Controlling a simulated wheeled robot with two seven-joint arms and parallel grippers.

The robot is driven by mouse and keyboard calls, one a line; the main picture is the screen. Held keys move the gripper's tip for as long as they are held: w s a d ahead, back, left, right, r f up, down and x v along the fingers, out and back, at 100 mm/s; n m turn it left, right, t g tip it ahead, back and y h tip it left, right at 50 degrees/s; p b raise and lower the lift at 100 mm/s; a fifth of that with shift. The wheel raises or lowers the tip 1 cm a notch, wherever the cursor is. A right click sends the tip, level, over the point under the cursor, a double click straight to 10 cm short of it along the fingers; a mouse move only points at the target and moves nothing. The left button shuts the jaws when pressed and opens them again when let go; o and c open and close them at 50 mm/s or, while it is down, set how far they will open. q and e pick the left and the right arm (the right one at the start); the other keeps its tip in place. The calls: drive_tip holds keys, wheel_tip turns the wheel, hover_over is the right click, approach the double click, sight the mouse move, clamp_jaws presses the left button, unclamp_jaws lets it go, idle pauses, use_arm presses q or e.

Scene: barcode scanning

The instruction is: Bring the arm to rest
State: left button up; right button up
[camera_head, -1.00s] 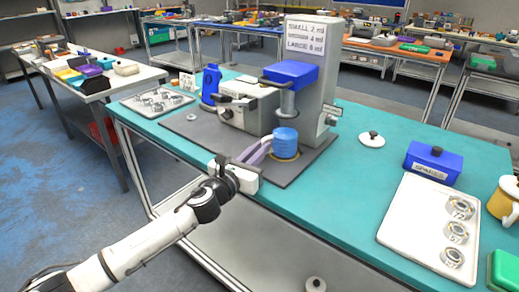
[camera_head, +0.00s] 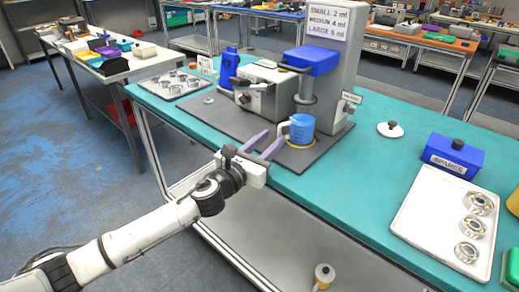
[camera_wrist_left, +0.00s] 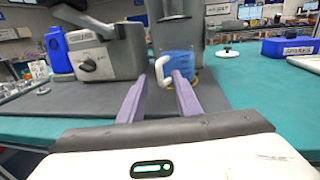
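My left gripper (camera_head: 263,146) is open and empty, its two purple fingers apart at the front edge of the grey mat. A blue cup (camera_head: 301,130) with a white handle stands upright on the mat, just beyond the fingertips and clear of them. In the left wrist view the open fingers (camera_wrist_left: 169,82) point at the blue cup (camera_wrist_left: 178,66), with its white handle toward me. The cup stands below the blue-topped press head of the grey machine (camera_head: 347,70). My right gripper is not in view.
A white tray (camera_head: 412,215) with metal rings, a blue spares box (camera_head: 452,157) and a white lid (camera_head: 390,129) are to the right. Another ring tray (camera_head: 172,84) and a blue bottle (camera_head: 229,66) are at the left.

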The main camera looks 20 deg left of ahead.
use_arm(q)
drive_tip(key=s+f+m+g+y, duration=0.1)
drive_tip(key=s+f+m+g, duration=0.5)
drive_tip(key=s+m, duration=0.7)
drive_tip(key=s+f+m+g+y, duration=0.1)
drive_tip(key=s+f+m+g, duration=0.2)
drive_tip(key=s+f+m, duration=0.7)
drive_tip(key=s+f+m+g+y, duration=0.1)
drive_tip(key=s+f+m+g, duration=0.35)
drive_tip(key=s+m, duration=1.1)
drive_tip(key=w+d+f+n+t+h, duration=0.1)
drive_tip(key=d+f+t, duration=0.3)
drive_tip(key=f, duration=0.7)
drive_tip(key=shift+w+d+f+n+h, duration=0.2)
drive_tip(key=shift+d+n+h, duration=0.25)
drive_tip(key=shift+n, duration=0.3)
